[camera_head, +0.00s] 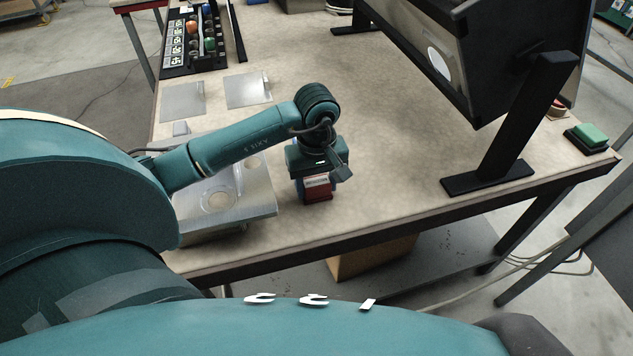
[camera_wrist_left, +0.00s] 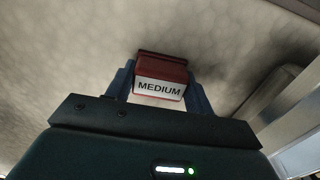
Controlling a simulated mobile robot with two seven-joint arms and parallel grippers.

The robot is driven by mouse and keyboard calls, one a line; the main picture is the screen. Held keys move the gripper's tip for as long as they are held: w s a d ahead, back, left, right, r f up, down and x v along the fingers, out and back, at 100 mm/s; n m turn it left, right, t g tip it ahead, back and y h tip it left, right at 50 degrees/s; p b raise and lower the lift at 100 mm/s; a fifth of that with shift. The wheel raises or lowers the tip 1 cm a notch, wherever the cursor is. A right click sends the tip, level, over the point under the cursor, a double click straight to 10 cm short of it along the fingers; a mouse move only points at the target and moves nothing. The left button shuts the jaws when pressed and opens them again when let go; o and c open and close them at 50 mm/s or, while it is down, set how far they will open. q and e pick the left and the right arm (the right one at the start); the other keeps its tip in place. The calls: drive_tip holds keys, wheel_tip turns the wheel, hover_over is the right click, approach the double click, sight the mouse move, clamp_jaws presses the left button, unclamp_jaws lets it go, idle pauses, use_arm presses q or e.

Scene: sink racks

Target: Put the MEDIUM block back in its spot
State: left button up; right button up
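The MEDIUM block (camera_head: 318,196) is dark red with a white label. It is between the fingers of my left gripper (camera_head: 316,192), close to the table's front edge. In the left wrist view the block (camera_wrist_left: 162,70) shows its "MEDIUM" label, upright to read, with a blue finger against each side. My left gripper (camera_wrist_left: 160,88) looks shut on it. Whether the block touches the table or hangs just above it I cannot tell. My right gripper is not in view.
A metal fixture (camera_head: 262,206) with a round recess stands just left of the block. Two flat metal plates (camera_head: 183,100) (camera_head: 248,89) lie farther back. A black rack (camera_head: 172,48) is at the back left. A large black stand (camera_head: 487,184) is to the right. Table between is clear.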

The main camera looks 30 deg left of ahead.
sight(317, 182)
use_arm(q)
drive_tip(key=o, duration=0.4)
drive_tip(key=shift+o, duration=0.2)
wheel_tip(317, 182, up, 12)
drive_tip(key=shift+r, duration=0.15)
idle(0.6)
